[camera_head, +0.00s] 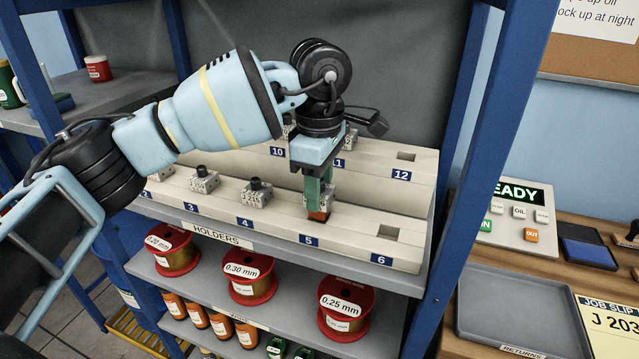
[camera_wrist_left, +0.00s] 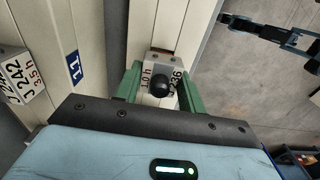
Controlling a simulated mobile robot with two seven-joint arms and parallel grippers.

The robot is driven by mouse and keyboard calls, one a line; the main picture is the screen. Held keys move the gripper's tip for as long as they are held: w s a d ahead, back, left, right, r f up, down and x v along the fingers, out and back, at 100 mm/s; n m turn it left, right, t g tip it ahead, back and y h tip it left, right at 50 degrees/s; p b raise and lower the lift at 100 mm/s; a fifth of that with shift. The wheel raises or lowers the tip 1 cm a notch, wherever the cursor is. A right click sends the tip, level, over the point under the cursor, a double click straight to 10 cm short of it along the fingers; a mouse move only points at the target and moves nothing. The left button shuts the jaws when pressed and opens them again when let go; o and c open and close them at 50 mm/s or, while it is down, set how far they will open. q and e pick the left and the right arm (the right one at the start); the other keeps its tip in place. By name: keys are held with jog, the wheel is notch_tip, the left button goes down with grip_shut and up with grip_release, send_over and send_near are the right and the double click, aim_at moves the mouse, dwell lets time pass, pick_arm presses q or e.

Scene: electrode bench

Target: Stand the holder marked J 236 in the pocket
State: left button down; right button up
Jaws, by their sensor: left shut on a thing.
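My left gripper (camera_head: 318,186) is shut on a grey metal holder (camera_head: 316,201) at place 5 of the front rail. In the left wrist view, the green fingers of the left gripper (camera_wrist_left: 160,92) clasp both sides of this holder (camera_wrist_left: 158,66), which bears 236 and 1.0 h and has a black knob. In the head view an orange lower part shows beneath the holder, just above the rail. I cannot tell whether its foot is inside a pocket. Empty square pockets show at place 6 (camera_head: 388,232) and place 12 (camera_head: 406,156).
Other holders stand at place 4 (camera_head: 257,193) and place 3 (camera_head: 204,180). A J 242 holder (camera_wrist_left: 22,80) shows in the wrist view, with dark and blue arm parts (camera_wrist_left: 275,38), perhaps my right arm. A blue rack post (camera_head: 490,150) bounds the shelf; a grey tray (camera_head: 520,310) lies beyond.

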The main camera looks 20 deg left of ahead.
pick_arm(q)
jog(key=shift+f, duration=0.2)
jog(key=shift+f, duration=0.3)
jog(key=shift+f, duration=0.35)
jog(key=shift+f, duration=0.3)
jog(key=shift+f, duration=0.1)
jog(key=c, duration=1.2)
grip_release()
jog(key=o, duration=0.4)
